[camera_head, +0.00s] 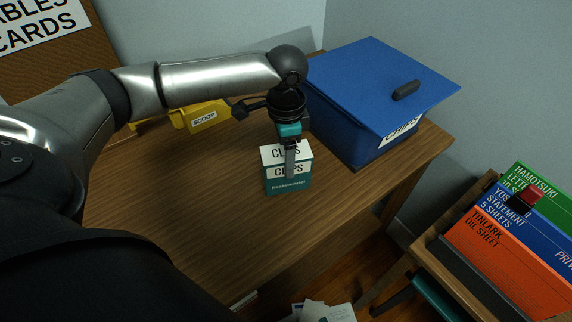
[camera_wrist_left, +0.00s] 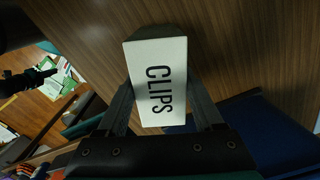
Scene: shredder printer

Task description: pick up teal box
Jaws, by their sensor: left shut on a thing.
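The teal box (camera_head: 287,186) stands on the wooden table, with white labels reading CLIPS on its top and upper front. My left gripper (camera_head: 290,160) reaches down over it from above, with a finger against its front. In the left wrist view the white CLIPS top of the box (camera_wrist_left: 160,90) sits between the two fingers (camera_wrist_left: 163,100), one on each side. The gripper is shut on the box. The box looks upright; I cannot tell whether its base is clear of the table.
A blue lidded bin (camera_head: 365,95) labelled CHIPS stands right of the box. A yellow scoop holder (camera_head: 203,115) is behind my left arm. The table (camera_head: 215,220) is bare in front.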

